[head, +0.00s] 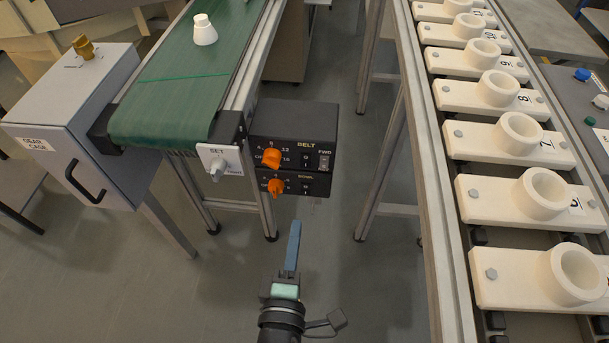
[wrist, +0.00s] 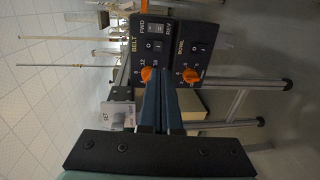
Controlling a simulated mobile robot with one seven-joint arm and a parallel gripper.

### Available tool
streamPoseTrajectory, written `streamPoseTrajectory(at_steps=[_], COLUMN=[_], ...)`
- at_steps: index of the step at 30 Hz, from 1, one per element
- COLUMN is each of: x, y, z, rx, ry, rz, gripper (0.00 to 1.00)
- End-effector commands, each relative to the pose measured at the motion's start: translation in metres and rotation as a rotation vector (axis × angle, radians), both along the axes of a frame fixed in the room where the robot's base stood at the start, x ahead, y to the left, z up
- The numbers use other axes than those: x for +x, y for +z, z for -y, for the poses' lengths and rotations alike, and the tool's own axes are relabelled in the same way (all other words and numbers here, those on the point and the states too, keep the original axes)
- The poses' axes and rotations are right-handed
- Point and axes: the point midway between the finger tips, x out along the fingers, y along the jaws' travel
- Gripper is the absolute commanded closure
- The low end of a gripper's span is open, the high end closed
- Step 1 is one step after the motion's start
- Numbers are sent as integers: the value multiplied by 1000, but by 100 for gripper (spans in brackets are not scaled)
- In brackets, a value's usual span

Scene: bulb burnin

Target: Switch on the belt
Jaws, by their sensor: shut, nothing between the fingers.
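The black belt control panel (head: 296,119), marked BELT, hangs at the near end of the green conveyor belt (head: 178,72). It has an orange knob (head: 271,157), a small O/I rocker switch (head: 305,158) and an FWD switch (head: 324,163). In the wrist view the belt rocker (wrist: 154,46) shows sideways above the orange belt knob (wrist: 147,74). I cannot tell its position. My gripper (head: 295,226) is shut and empty, in front of and below the panels in the head view. In the wrist view its blue fingers (wrist: 160,84) overlap the panel's lower edge; contact cannot be told.
A second panel, marked BOWL, with an orange knob (head: 276,187), sits directly below. A white SET plate (head: 219,160) with a grey knob is left of them. A white bulb-shaped piece (head: 204,30) stands on the belt. A rack of numbered white sockets (head: 481,142) is at right.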

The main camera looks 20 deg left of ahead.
Motion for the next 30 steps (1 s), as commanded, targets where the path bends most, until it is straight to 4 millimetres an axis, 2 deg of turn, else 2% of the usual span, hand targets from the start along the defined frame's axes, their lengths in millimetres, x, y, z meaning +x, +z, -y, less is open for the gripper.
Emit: streamPoseTrajectory(at_steps=[5, 21, 30], x=[12, 100, 130], y=[-1, -11, -16], z=[-4, -29, -37], rx=[-1, 3, 1], ry=[1, 0, -1], rz=[1, 2, 1], gripper=[100, 100, 100])
